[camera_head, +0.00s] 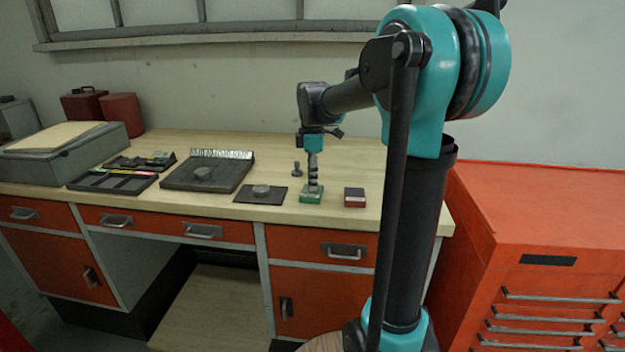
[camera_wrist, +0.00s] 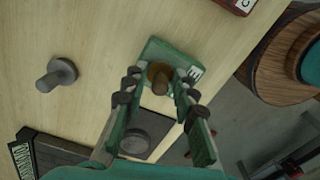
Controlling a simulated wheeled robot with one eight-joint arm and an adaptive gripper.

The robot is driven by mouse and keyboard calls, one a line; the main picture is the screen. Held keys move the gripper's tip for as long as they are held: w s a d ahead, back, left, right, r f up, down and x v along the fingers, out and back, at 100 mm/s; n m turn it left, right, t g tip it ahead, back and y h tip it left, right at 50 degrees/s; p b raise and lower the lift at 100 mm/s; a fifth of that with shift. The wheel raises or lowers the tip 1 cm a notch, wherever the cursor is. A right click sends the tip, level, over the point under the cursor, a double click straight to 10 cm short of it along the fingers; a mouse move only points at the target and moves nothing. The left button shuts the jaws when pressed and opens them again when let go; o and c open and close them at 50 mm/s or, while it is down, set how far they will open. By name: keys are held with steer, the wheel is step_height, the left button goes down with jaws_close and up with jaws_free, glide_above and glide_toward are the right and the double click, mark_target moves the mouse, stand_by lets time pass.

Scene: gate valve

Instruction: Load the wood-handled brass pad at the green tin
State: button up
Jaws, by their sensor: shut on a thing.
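The green tin (camera_head: 311,197) stands near the front edge of the bench. It also shows in the wrist view (camera_wrist: 152,52), with a pale lettered label on its right side. The wood-handled brass pad (camera_wrist: 160,82) is at the tin's opening, its brown handle pointing up toward the camera. My gripper (camera_head: 313,184) points straight down over the tin. In the wrist view my gripper (camera_wrist: 164,76) has a finger on each side of the handle and is shut on it. The pad's underside is hidden, so I cannot tell whether it touches the tin's inside.
A grey metal stamp-like piece (camera_wrist: 56,74) stands behind the tin. A dark mat (camera_head: 247,197) with a round grey disc lies to its left, beside a larger dark plate (camera_head: 181,176). A red tin (camera_head: 354,197) stands to the right. Bare wood lies between them.

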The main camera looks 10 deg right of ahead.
stand_by(0.3)
steer(key=shift+r, duration=3.5)
steer(key=shift+s, duration=0.15)
